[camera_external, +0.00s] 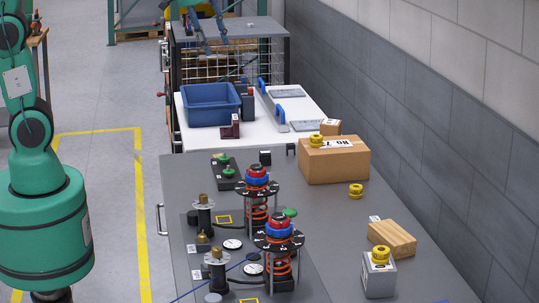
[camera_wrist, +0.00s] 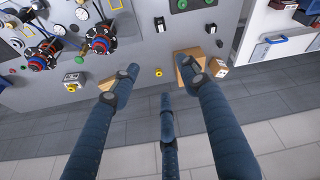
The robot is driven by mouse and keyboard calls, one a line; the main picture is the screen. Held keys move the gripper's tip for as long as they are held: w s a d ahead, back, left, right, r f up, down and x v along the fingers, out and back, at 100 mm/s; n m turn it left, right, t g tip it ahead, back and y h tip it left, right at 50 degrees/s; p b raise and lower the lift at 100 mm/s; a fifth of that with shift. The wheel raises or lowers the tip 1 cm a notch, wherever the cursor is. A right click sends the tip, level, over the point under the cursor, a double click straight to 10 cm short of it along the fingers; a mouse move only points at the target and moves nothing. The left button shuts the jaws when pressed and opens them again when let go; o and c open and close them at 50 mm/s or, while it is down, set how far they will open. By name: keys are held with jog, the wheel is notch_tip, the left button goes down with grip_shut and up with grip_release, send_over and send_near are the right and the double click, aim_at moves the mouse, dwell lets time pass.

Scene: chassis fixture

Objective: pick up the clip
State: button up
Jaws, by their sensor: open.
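A small black arch-shaped piece (camera_external: 290,148), which looks like the clip, sits near the far edge of the grey table, left of the cardboard box. In the wrist view a small dark piece (camera_wrist: 211,28) near the table edge appears to be the same one. My gripper (camera_external: 207,40) is high at the top of the external view, beyond the grey table. In the wrist view its three blue fingers (camera_wrist: 160,80) are spread wide and empty, well apart from the clip. The finger at right partly covers the cardboard box.
The grey table (camera_external: 185,175) holds a cardboard box (camera_external: 334,160), spring assemblies (camera_external: 279,245), a green-button panel (camera_external: 226,170) and yellow rolls (camera_external: 356,190). A white table with a blue bin (camera_external: 210,104) stands behind. A block wall runs along the right.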

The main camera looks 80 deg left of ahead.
jog(key=w+a+f+n+g+p, duration=0.1)
jog(key=w+a+f+n, duration=0.2)
jog(key=w+a, duration=0.6)
jog(key=n+g+p, duration=0.3)
jog(key=n+p, duration=0.1)
jog(key=n, duration=0.5)
send_over(292, 145)
notch_tip(292, 145, down, 29)
jog(key=shift+a+r+h, duration=0.15)
jog(key=shift+h, duration=0.15)
jog(key=shift+f, duration=4.3)
jog(key=shift+f, duration=0.15)
